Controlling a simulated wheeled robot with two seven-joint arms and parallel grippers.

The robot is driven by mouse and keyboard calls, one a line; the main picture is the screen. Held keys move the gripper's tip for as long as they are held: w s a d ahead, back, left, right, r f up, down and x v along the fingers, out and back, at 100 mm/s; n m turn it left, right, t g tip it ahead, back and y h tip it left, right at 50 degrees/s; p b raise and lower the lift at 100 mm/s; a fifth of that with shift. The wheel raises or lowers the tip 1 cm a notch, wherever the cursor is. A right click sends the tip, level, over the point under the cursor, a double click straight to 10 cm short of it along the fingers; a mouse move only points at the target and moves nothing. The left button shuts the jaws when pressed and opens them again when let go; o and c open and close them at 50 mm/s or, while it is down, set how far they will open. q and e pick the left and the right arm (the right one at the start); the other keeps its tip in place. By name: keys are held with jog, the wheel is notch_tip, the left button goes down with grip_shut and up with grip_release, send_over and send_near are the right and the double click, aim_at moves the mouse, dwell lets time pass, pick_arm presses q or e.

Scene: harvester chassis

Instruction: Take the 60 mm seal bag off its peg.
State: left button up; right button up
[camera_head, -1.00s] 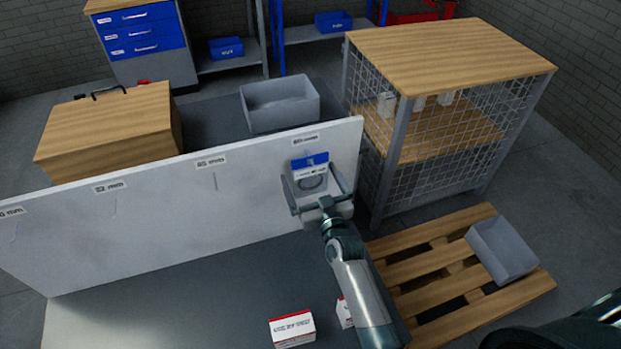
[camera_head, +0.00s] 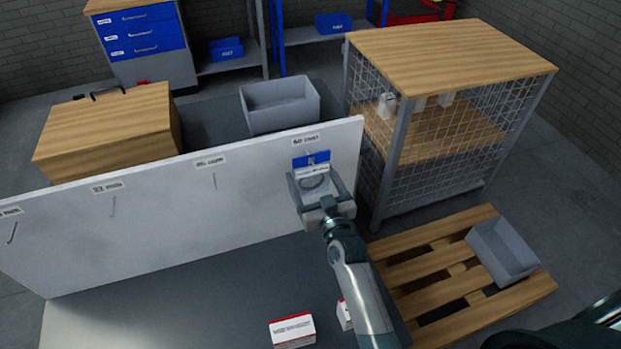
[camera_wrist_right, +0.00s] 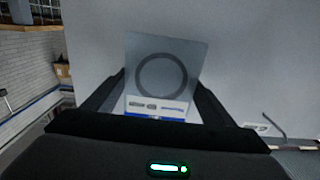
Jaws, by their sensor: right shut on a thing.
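The seal bag (camera_head: 311,160) hangs at the right end of the white peg board (camera_head: 150,225), under a label that seems to read 60 mm. It is clear with a blue header, and a dark ring shows inside it. In the right wrist view the bag (camera_wrist_right: 162,55) stands between the two fingers, its printed strip nearest the palm. My right gripper (camera_head: 317,190) is shut on the bag's sides from the front. Whether the header is still around its peg is hidden.
Bare pegs (camera_head: 214,181) with other size labels line the board to the left. Red-and-white boxes (camera_head: 292,330) lie on the bench below my right arm. A mesh cage (camera_head: 440,130) and a pallet with a grey bin (camera_head: 503,252) stand to the right.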

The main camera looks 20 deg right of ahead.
jog(key=s+b, duration=0.3)
jog(key=s, duration=1.4)
jog(key=shift+d+b, duration=0.35)
jog(key=shift+b, duration=0.05)
jog(key=shift+f, duration=0.1)
jog(key=shift+s, duration=0.15)
jog(key=s+p, duration=0.1)
jog(key=s, duration=0.6)
jog(key=shift+s+d+p, duration=0.15)
jog(key=shift+s+p, duration=0.2)
jog(key=shift+p, duration=0.05)
dwell(0.9)
jog(key=shift+w, duration=0.1)
